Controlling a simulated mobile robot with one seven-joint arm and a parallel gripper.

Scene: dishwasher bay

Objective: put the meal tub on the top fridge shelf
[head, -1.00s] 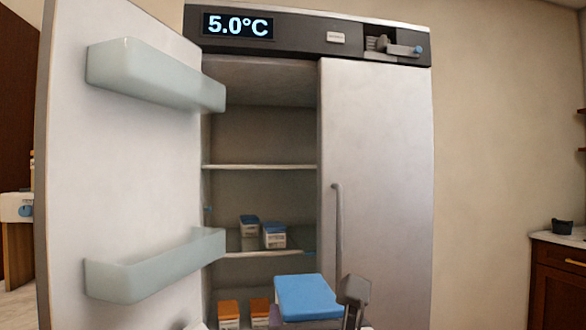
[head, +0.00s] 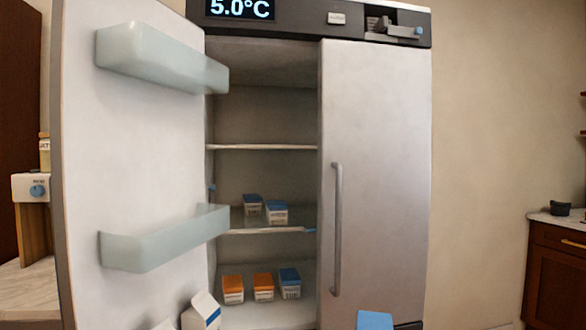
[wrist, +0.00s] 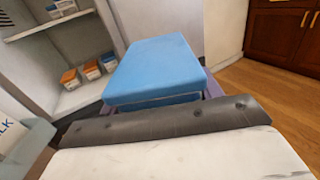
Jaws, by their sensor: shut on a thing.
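The meal tub, with a blue lid (wrist: 155,68) and a purplish body (wrist: 212,85), fills the middle of the wrist view. My gripper (wrist: 165,120), seen as a dark bar across the near side of the tub, is shut on it. In the head view only the blue lid (head: 374,321) shows at the bottom edge, low in front of the closed right door. The fridge's left door stands open. The top fridge shelf (head: 262,147) is bare, well above the tub and to its left.
Blue-topped cartons (head: 277,213) stand on the middle shelf. Orange-topped cartons (head: 233,289) and a blue-topped one stand below. The open door (head: 135,190) carries two bins and white cartons (head: 202,312) low down. The closed right door has a vertical handle (head: 337,230).

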